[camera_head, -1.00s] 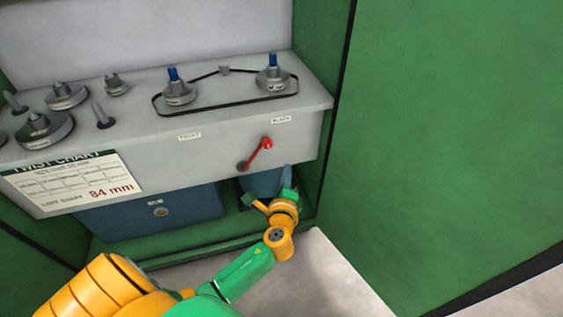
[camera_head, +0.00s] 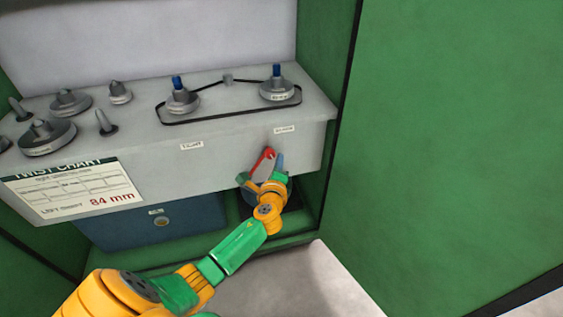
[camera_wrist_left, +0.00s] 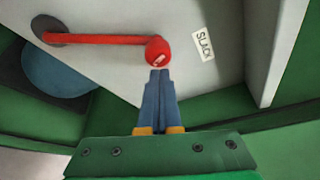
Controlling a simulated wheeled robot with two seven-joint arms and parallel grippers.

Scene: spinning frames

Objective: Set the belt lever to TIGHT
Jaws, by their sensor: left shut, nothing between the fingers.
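The red belt lever (camera_head: 264,161) is on the front panel of the grey bench. Its knob points up and right, toward the SLACK label (camera_head: 285,129). The TIGHT label (camera_head: 192,145) is further left. In the left wrist view the lever (camera_wrist_left: 105,39) runs from its grey pivot to the round red knob (camera_wrist_left: 158,51) beside the SLACK label (camera_wrist_left: 204,43). My left gripper (camera_head: 279,160) is at the lever and partly covers it. Its blue fingers (camera_wrist_left: 158,76) are shut and empty, tips just below the knob; I cannot tell whether they touch. My right gripper is not in view.
The belt (camera_head: 228,108) loops around two blue-topped pulleys on the bench top. Grey pulleys and pegs stand at left. A green wall (camera_head: 450,130) closes the right side.

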